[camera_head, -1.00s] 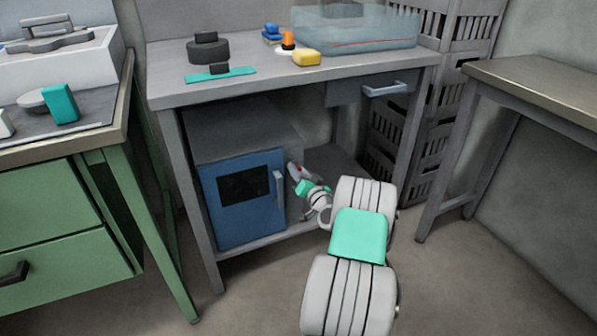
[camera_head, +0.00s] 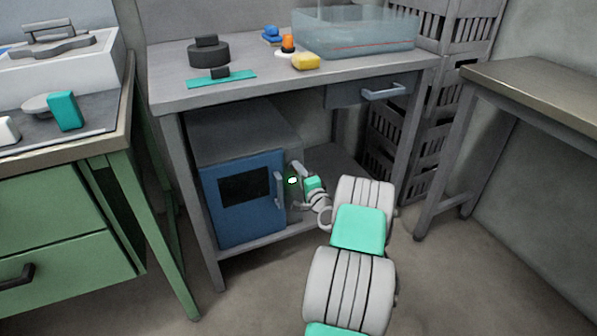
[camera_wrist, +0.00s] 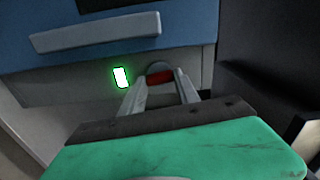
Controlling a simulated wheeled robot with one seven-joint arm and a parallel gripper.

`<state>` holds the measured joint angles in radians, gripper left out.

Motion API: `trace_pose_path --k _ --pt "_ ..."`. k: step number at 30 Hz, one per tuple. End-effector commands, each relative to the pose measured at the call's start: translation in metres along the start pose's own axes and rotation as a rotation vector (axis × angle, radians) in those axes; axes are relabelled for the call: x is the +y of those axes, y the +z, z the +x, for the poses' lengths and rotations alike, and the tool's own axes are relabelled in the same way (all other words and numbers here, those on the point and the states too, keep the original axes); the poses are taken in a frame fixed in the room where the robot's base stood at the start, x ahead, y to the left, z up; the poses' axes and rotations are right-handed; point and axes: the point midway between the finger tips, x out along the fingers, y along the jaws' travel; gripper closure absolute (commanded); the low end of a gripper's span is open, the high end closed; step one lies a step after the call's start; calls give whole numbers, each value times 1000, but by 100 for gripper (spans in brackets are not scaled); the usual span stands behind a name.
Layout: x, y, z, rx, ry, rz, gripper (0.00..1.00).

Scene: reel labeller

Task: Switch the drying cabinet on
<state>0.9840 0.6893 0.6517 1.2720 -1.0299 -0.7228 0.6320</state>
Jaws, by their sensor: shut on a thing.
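The drying cabinet, a grey box with a blue door (camera_head: 236,217), stands on the shelf under the workbench. Its door is closed, with a dark window and a grey handle (camera_head: 279,190); the handle also shows in the wrist view (camera_wrist: 95,33). An indicator lamp (camera_wrist: 121,77) on its grey panel glows white-green, and the glow shows in the head view (camera_head: 292,180). My gripper (camera_wrist: 159,86) is at this panel, its fingers on either side of a red knob (camera_wrist: 159,77) and shut on it. The knob's lower part is hidden. My gripper (camera_head: 299,174) is small in the head view.
A green cabinet (camera_head: 55,230) stands left, another table (camera_head: 530,85) right.

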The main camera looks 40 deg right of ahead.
Motion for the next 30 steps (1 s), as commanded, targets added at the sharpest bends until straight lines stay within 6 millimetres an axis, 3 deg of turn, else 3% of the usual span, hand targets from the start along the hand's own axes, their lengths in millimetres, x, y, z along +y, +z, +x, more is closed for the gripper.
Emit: trace_pose_path --k 9,23,24,27,30 --pt "0 0 0 1 0 107 100" --pt "0 0 0 1 0 122 100" --pt "0 0 0 1 0 122 62" --pt "0 0 0 1 0 122 53" --pt "0 0 0 0 0 121 53"
